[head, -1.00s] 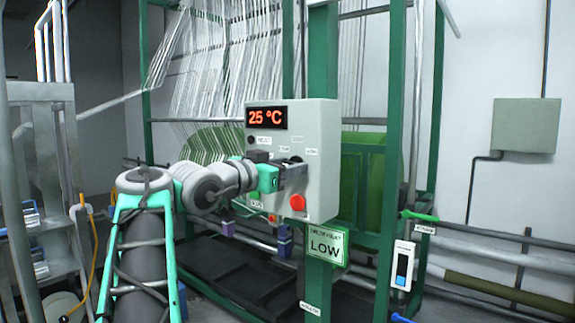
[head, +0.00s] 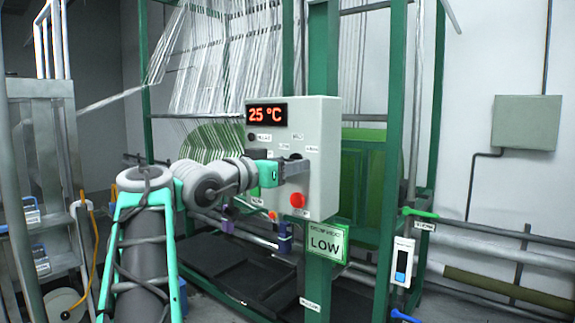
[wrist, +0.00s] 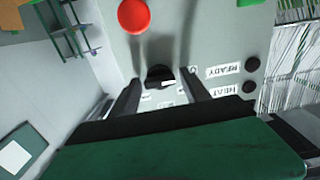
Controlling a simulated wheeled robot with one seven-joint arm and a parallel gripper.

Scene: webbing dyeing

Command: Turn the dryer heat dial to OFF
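The grey control box (head: 325,130) has a red display reading 25 °C (head: 267,115). My gripper (head: 303,165) is at the box front, above a red button (head: 298,200), and covers the dial area in the head view. In the wrist view, a black dial (wrist: 158,73) sits on the panel between the two fingertips of my gripper (wrist: 160,80). The fingers stand apart with gaps visible beside the dial; whether they touch the panel cannot be told. The dial's pointer setting is not readable. Panel labels read READY (wrist: 224,71) and HEAT (wrist: 233,88).
The red button (wrist: 134,15) lies close to the fingers in the wrist view. A sign reading LOW (head: 326,244) hangs below the box. Green frame posts (head: 391,150) and white strands (head: 205,60) stand behind. A metal rack (head: 45,150) is at left.

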